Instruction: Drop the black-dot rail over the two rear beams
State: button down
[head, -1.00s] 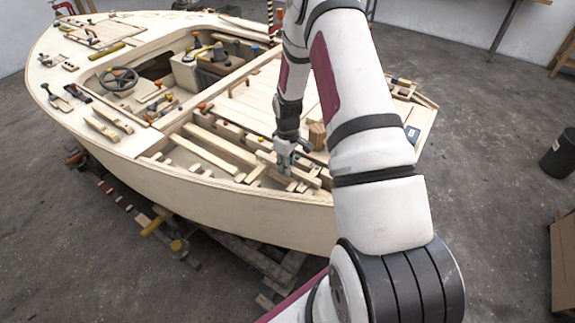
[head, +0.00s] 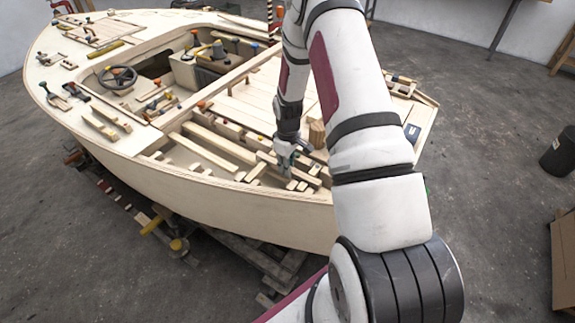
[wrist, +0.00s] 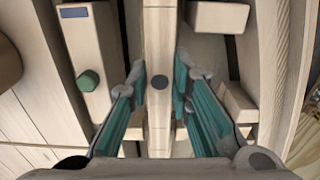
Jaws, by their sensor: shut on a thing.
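The black-dot rail (wrist: 160,35) is a pale wooden strip with a black dot on its top face. It runs up the middle of the wrist view. My gripper (wrist: 160,100) is shut on the rail, with teal finger pads on both sides close to the dot. In the head view my gripper (head: 284,163) is low inside the near side of the boat's rear part. Pale crosspieces, perhaps the rear beams, show under the rail, with stubs (head: 255,171) by the hull edge. Whether the rail touches them I cannot tell.
A pale block with a green knob (wrist: 88,80) lies left of the rail in the wrist view. Two wooden blocks (wrist: 238,102) (wrist: 218,17) stand at its right. The hull's near rim (head: 225,188) borders the work spot. A long loose-looking beam (head: 218,143) lies further forward.

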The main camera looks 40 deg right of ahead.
jog(key=shift+f, duration=0.35)
jog(key=c, duration=1.4)
grip_release()
jog(key=shift+o, duration=0.2)
notch_tip(320, 180, up, 12)
